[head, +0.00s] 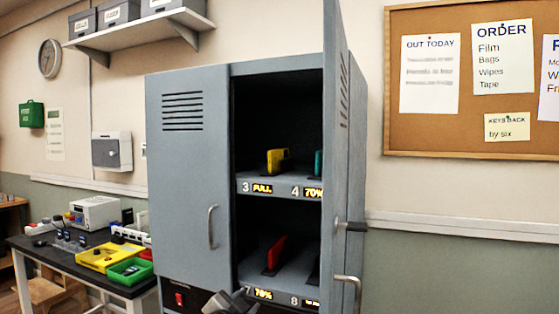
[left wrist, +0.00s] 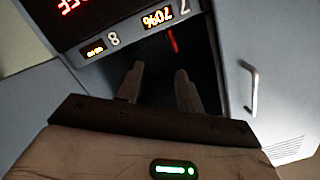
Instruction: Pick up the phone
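A red phone (head: 276,251) stands in the dark lower bay of the open cabinet (head: 190,180), behind label 7. A yellow phone (head: 277,160) stands on the shelf above, behind label 3, and a teal phone (head: 318,163) behind label 4 is partly hidden by the door. My left gripper (head: 232,302) is at the bottom edge of the head view, in front of and below the lower bay. In the left wrist view, its two fingers (left wrist: 161,78) are apart with nothing between them. A thin red shape there (left wrist: 172,40) is probably the red phone. My right gripper is out of view.
The open cabinet door (head: 340,130) stands out on the right, with a handle (head: 347,281) low on it. The closed left door has its own handle (head: 212,226). A black table (head: 70,250) with a yellow tray (head: 104,257) and green bin (head: 130,271) stands at left.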

